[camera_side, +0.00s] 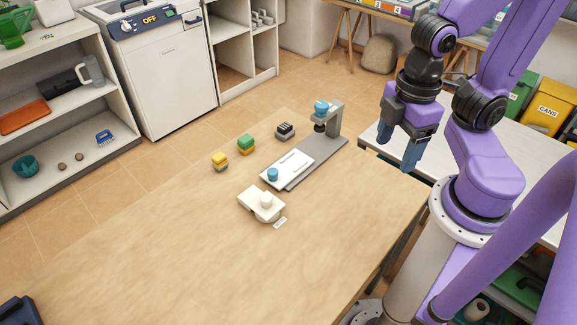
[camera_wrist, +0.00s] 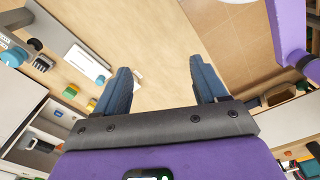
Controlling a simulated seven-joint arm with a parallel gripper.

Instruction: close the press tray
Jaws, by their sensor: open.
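The press (camera_side: 335,122) stands near the far right end of the wooden table, with a grey base, an upright column and a blue-topped head. Its white tray (camera_side: 293,163) sits out at the near-left end of the base, clear of the head. A blue knob (camera_side: 272,174) stands on the tray's near end. The tray also shows in the wrist view (camera_wrist: 88,62), left of my fingers. My gripper (camera_side: 398,158) is open and empty, raised to the right of the press, apart from it. Its two blue fingers (camera_wrist: 160,70) are spread in the wrist view.
A cream block with a round knob (camera_side: 262,204) lies just in front of the tray. Small two-coloured blocks, yellow (camera_side: 220,162), green (camera_side: 246,144) and black (camera_side: 285,131), stand behind it. The table's left and front (camera_side: 170,255) are clear.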

